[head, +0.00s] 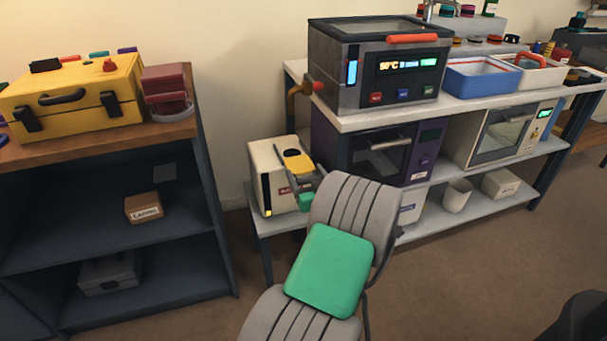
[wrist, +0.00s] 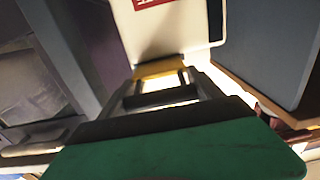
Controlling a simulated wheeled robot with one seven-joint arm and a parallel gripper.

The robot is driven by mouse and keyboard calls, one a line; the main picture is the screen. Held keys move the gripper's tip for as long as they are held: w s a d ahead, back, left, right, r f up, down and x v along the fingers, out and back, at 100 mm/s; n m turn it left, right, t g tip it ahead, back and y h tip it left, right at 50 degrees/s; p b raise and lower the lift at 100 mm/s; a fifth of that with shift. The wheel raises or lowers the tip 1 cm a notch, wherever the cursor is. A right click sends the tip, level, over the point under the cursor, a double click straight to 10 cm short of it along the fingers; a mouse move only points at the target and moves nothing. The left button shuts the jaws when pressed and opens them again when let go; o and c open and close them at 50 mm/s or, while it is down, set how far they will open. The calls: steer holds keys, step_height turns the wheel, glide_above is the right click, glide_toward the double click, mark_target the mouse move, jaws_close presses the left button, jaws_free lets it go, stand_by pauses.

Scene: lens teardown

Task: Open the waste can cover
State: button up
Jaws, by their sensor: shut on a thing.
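The waste can (head: 262,177) is a cream box with a red label, standing at the left end of the low shelf in the head view. In the wrist view its pale face (wrist: 180,35) with part of the red label fills the top middle. A yellow piece (head: 293,155), which looks like its cover, shows at the can's upper right; it is a yellow strip (wrist: 160,68) in the wrist view. My gripper (head: 297,168) reaches the can, its grey fingers (wrist: 162,88) shut on the yellow piece. The fingers hide part of it, and the can's opening is not visible.
A dark purple oven (head: 390,150) stands close right of the can. A grey heated bath (head: 385,65) with a pipe at its side sits on the bench above. A dark shelf unit (head: 110,215) stands left, with bare floor in the gap.

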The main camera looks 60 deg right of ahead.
steer(key=o, duration=2)
steer(key=shift+o, duration=0.2)
steer(key=v, duration=0.7)
steer(key=shift+s+a+p, duration=0.25)
steer(key=shift+p, duration=0.05)
